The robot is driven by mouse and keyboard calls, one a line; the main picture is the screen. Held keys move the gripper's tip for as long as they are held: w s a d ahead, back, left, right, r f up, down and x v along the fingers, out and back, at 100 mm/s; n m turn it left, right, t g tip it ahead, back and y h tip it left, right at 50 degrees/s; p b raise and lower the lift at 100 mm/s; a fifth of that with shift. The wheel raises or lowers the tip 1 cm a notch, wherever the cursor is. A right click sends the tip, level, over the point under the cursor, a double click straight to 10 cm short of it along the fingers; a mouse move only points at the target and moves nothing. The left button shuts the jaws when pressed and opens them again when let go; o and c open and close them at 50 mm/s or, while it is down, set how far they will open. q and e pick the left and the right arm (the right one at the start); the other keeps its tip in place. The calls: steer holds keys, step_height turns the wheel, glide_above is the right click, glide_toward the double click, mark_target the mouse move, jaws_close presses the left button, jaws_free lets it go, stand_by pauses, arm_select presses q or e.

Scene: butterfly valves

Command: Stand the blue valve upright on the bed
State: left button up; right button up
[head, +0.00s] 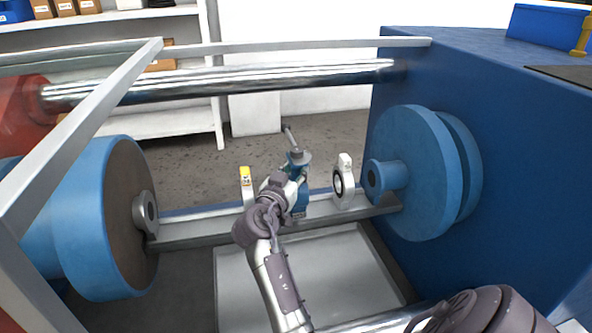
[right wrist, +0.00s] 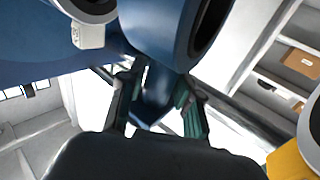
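The blue valve (head: 300,203) is over the metal bed (head: 200,234), between the machine's two blue discs. It looks about upright, with its grey handle on top; whether its base touches the bed is hidden. My right gripper (head: 297,178) is at the valve's neck, below the handle. In the right wrist view its two fingers (right wrist: 157,100) sit on either side of the valve's blue neck and look shut on it. The valve's round body (right wrist: 168,30) with a dark opening lies beyond them. My left gripper is not in view.
A white ring-shaped piece (head: 342,182) stands right of the valve, and a yellow-topped white piece (head: 245,187) stands left. The left blue disc (head: 110,215), right blue disc (head: 415,175) and chrome bar (head: 230,80) enclose the space. A tray (head: 315,285) lies in front.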

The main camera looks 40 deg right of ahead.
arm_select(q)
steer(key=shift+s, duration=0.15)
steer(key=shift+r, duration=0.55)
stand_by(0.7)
